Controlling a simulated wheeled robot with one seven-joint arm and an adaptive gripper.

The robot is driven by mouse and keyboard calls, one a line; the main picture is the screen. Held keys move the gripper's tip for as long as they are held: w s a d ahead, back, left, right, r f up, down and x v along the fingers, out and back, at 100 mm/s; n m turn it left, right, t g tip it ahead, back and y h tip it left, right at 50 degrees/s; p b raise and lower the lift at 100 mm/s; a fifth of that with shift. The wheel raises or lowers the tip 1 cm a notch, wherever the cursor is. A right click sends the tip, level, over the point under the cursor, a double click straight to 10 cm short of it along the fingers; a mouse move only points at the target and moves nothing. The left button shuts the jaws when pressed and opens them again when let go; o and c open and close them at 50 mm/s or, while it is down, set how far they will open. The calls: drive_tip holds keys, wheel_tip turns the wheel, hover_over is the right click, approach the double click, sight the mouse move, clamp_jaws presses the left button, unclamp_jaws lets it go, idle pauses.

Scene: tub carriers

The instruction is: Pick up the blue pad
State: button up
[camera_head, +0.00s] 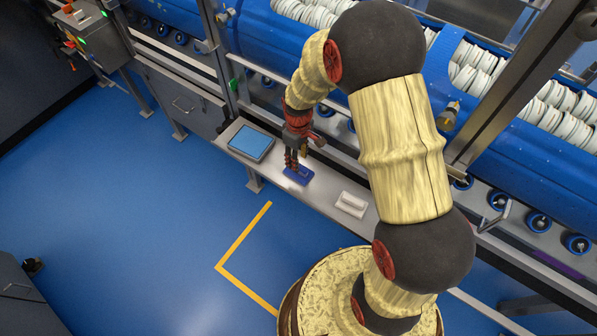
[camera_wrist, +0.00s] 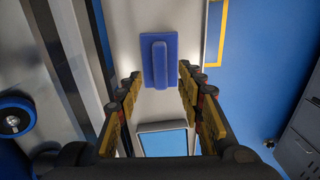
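The blue pad (camera_head: 304,176) lies flat on the narrow grey ledge, between a light-blue-topped tray and a white pad. In the wrist view the blue pad (camera_wrist: 146,43) shows a raised handle bar along its middle. My gripper (camera_head: 291,166) is just above the pad's left part in the head view. In the wrist view my gripper (camera_wrist: 160,76) is open, its fingers apart on either side of the handle's near end. I see no clear contact. Part of the pad is hidden behind the fingers in the head view.
The light-blue-topped tray (camera_head: 250,143) lies on the ledge to the left, and the white pad (camera_head: 351,205) to the right. A blue conveyor with metal rails (camera_head: 335,146) runs behind the ledge. Open blue floor (camera_head: 140,230) with a yellow line lies in front.

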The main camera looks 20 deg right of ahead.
wheel_tip(320, 180, down, 6)
drive_tip(key=shift+r+b, duration=0.25)
drive_tip(key=shift+b, duration=0.95)
drive_tip(key=c, duration=0.3)
clamp_jaws()
